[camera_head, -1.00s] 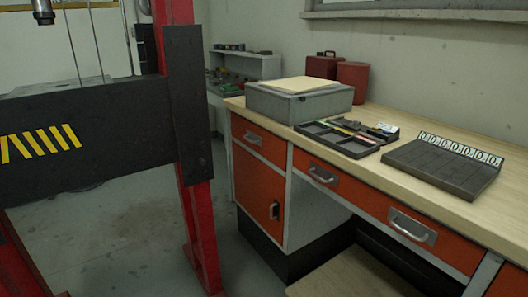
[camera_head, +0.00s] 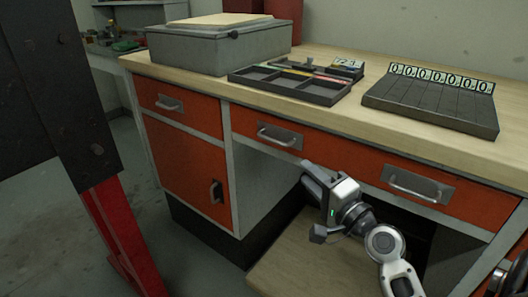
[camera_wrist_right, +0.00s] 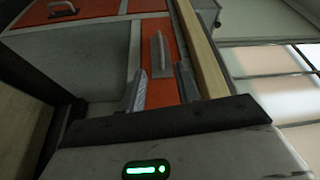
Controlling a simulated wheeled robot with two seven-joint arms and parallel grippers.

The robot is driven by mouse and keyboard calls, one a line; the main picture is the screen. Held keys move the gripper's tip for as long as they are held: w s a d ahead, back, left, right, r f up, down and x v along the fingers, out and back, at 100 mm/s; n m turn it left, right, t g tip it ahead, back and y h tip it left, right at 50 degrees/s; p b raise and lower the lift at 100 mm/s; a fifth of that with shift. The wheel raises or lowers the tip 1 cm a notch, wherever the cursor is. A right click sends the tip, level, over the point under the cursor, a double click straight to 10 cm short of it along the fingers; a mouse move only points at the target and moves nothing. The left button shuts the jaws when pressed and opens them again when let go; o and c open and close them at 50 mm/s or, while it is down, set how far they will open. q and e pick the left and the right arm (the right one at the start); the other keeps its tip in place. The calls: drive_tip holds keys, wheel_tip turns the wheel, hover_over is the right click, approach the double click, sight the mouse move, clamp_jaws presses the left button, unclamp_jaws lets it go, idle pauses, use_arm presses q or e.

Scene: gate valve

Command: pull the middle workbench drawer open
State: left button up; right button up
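The middle drawer (camera_head: 340,160) is a wide orange front under the wooden top, shut flush. It has a left metal handle (camera_head: 280,136) and a right metal handle (camera_head: 418,186). My right gripper (camera_head: 312,190) is in front of and below the drawer, between the two handles in the head view. In the right wrist view my right gripper (camera_wrist_right: 159,74) has its two fingers apart with nothing between them. The drawer's left handle (camera_wrist_right: 158,50) shows ahead, beyond the fingertips and in line with the gap. My left gripper is out of view.
An orange cabinet door (camera_head: 185,170) and small drawer (camera_head: 180,107) are at the left. A grey box (camera_head: 215,50), a divided tray (camera_head: 300,85) and a numbered rack (camera_head: 435,100) are on the workbench top (camera_head: 365,118). A red post (camera_head: 122,235) stands at left.

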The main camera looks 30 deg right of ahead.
drive_tip(key=p, duration=0.1)
approach(270, 140)
drive_tip(key=w, duration=1)
drive_tip(key=shift+w+d+r, duration=0.15)
drive_tip(key=shift+w+r, duration=0.05)
clamp_jaws()
